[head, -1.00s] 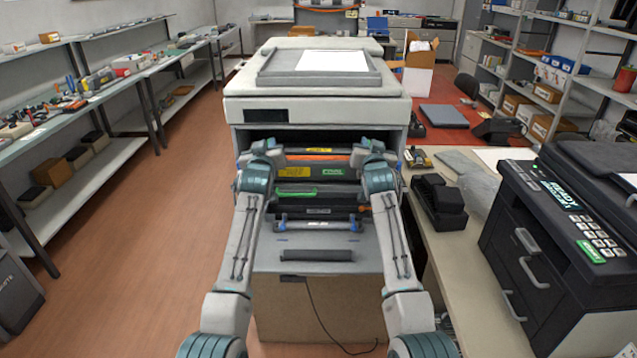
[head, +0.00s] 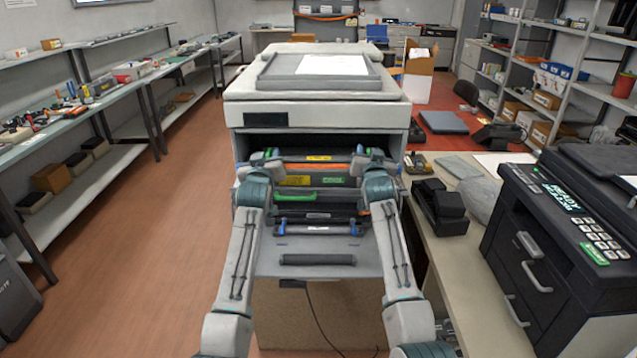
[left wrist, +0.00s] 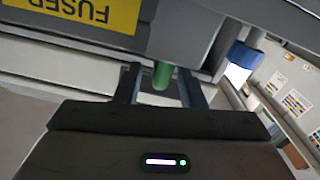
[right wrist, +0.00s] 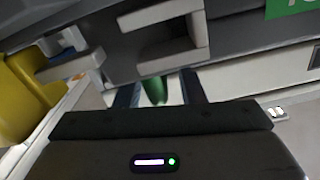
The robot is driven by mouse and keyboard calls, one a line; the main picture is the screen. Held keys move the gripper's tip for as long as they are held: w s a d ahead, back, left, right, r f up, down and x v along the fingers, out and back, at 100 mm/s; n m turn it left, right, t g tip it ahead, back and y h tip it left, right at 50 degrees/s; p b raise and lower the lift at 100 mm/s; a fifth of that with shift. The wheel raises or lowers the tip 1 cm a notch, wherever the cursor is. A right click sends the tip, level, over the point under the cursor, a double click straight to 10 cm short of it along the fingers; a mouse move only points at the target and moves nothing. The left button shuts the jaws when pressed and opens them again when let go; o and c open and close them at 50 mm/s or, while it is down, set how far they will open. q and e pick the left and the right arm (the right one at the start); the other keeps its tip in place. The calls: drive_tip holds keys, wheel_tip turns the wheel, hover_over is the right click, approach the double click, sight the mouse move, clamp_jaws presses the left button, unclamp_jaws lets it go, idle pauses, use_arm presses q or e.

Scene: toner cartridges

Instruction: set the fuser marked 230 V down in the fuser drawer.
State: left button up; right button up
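A dark bar-shaped unit with a small yellow label (head: 318,158), apparently the fuser, lies across the printer's open front; I cannot read its label. The fuser drawer (head: 310,181) shows below it, with yellow and green labels; its FUSER label is legible in the left wrist view (left wrist: 90,12). My left gripper (head: 272,155) is at the unit's left end, my right gripper (head: 358,154) at its right end. In each wrist view the fingers stand apart on either side of a green grip (left wrist: 162,74), with gaps. How the unit sits in the drawer is hidden.
Below, pulled-out trays carry a green handle (head: 296,197) and a bar with blue ends (head: 318,230). The printer's upper housing (head: 318,115) overhangs the opening. A bench (head: 455,262) with a black device stands close on the right. The floor (head: 150,250) on the left is clear.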

drive_tip(key=shift+s+r, duration=0.1)
drive_tip(key=shift+s, duration=0.1)
use_arm(q)
drive_tip(key=s, duration=1)
drive_tip(key=shift+s+r, duration=0.15)
drive_tip(key=shift+s, duration=0.1)
use_arm(e)
drive_tip(key=s, duration=1.1)
drive_tip(key=shift+s+a, duration=0.15)
drive_tip(key=shift+s, duration=0.25)
use_arm(q)
drive_tip(key=shift+a, duration=0.1)
